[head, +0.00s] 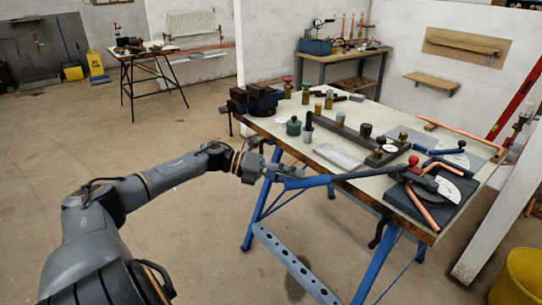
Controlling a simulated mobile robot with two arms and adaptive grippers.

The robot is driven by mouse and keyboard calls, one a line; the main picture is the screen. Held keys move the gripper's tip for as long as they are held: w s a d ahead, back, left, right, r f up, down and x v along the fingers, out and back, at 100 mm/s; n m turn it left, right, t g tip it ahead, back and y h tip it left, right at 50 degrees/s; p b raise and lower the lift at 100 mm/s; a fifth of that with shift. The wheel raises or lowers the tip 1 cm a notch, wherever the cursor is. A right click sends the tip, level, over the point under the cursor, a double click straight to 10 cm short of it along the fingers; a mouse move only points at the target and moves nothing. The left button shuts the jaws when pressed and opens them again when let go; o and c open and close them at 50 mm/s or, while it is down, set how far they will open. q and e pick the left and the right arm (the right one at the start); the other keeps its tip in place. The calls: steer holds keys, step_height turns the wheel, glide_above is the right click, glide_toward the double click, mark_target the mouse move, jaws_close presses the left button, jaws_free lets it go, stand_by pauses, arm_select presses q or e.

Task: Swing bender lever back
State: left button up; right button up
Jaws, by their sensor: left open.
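The near pipe bender (447,190) sits at the right front corner of the workbench, with a pale round dial and a bent copper pipe (421,207). Its long lever, with a blue handle (320,181), reaches left past the front edge of the bench. My left gripper (292,178) is open at the free end of this handle. The picture is too small to tell whether the handle lies between the fingers or touches them. My right gripper is not in view.
A second bender with a blue lever (437,151) stands behind. A dark bar with fittings (345,135), a vise (258,101) and a copper pipe (455,131) are on the workbench (292,153). A yellow bin (520,277) stands at lower right. The floor at left is clear.

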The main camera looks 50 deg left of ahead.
arm_select(q)
steer(key=v, duration=0.8)
steer(key=shift+a, duration=0.1)
stand_by(0.3)
